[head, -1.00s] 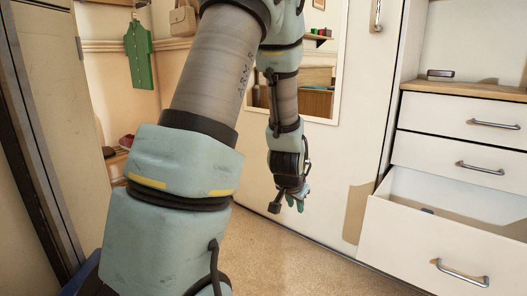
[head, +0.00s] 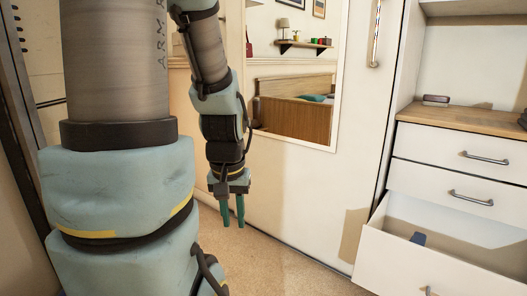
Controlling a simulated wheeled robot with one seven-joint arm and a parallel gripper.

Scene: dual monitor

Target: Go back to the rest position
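My gripper (head: 233,212) hangs at the end of my arm, left of the middle in the head view, with its fingers pointing down. Its two teal fingers are a little apart, with nothing visible between them. It is in front of the white door and well to the left of the drawers, touching nothing that I can see.
On the right stands a white chest (head: 455,148) with a wooden top. Its lowest visible drawer (head: 384,251) is pulled out and holds a small blue-grey thing (head: 418,238). A dark small object (head: 436,99) lies on top. A mirror (head: 300,70) is on the white door (head: 358,120). The floor (head: 265,262) between is clear.

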